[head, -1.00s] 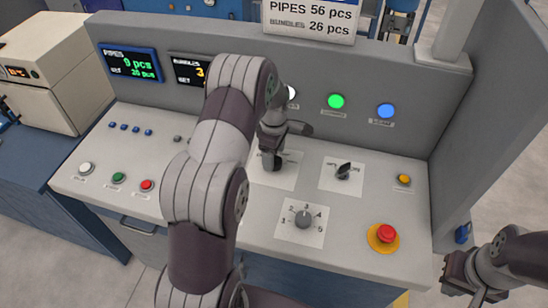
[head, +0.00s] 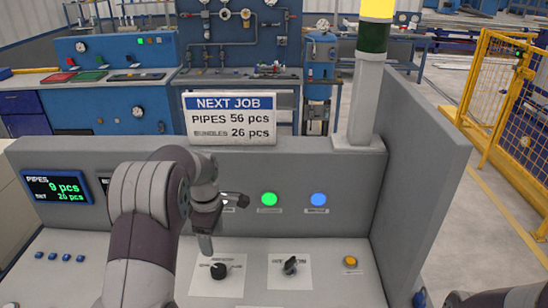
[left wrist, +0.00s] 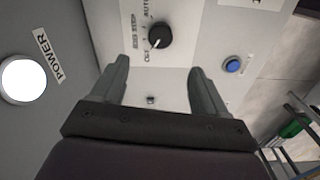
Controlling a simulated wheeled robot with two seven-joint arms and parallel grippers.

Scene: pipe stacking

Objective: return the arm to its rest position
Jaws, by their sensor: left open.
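My left gripper (head: 222,222) is open and empty, raised above the sloping control panel, in front of its upright back wall. A black rotary knob (head: 219,271) on a white label plate stands just below it in the head view. In the left wrist view the two fingers (left wrist: 160,78) are spread apart, and the knob (left wrist: 160,36) shows beyond them, clear of both. My left arm (head: 145,225) covers part of the panel and a second display. Only a small part of my right arm (head: 510,297) shows at the bottom right edge; its jaws cannot be made out.
A second black knob (head: 290,265), a yellow button (head: 350,261), a green lamp (head: 269,199) and a blue lamp (head: 318,199) are on the console. A NEXT JOB sign (head: 230,118) and a light tower (head: 369,90) stand on top. A yellow fence (head: 500,95) stands at right.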

